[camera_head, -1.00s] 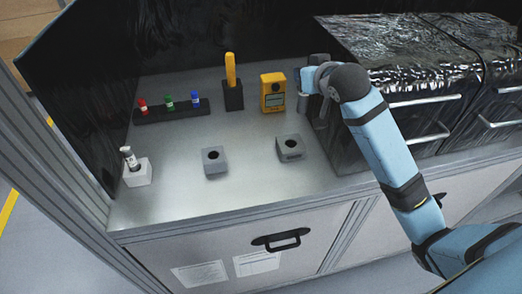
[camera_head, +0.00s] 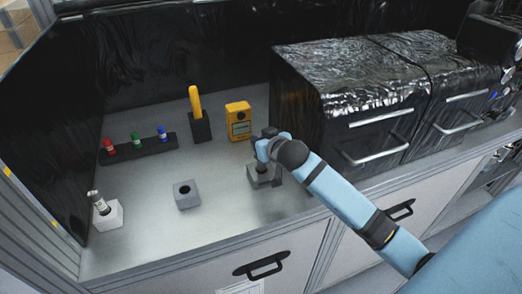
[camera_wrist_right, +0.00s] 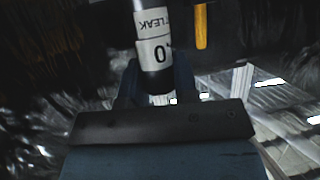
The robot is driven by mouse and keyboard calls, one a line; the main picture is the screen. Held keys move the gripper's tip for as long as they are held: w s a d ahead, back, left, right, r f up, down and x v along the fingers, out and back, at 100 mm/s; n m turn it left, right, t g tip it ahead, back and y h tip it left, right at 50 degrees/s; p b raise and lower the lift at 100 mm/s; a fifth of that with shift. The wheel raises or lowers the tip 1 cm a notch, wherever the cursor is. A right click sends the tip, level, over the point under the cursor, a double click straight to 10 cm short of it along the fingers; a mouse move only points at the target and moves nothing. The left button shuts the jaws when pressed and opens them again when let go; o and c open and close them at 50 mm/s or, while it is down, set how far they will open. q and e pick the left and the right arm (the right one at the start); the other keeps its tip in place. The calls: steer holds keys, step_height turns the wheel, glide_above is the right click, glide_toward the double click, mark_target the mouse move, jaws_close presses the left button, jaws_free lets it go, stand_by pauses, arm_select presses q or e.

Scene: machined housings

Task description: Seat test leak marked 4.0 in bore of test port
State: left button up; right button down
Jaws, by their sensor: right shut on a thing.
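My right gripper (camera_head: 262,158) is over the right grey block (camera_head: 264,178) in the head view and covers much of its top. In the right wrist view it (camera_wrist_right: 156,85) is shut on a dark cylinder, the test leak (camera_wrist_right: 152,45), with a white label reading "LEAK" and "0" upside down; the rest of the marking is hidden. I cannot tell whether the leak's end is in that block's bore. Another grey block (camera_head: 187,194) with an open, empty bore stands to the left. I cannot tell which block is the test port. My left gripper is not in view.
A white block (camera_head: 108,215) at far left holds a tilted light cylinder (camera_head: 98,202). A dark rack (camera_head: 138,149) holds red, green and blue pieces. A yellow handle in a black holder (camera_head: 201,126) and a yellow meter (camera_head: 238,121) stand behind. Foil-covered boxes (camera_head: 350,90) stand right.

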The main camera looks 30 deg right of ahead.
step_height(320, 180, down, 4)
steer(key=shift+r, duration=0.15)
steer(key=shift+f, duration=0.4)
steer(key=c, duration=0.9)
jaws_free()
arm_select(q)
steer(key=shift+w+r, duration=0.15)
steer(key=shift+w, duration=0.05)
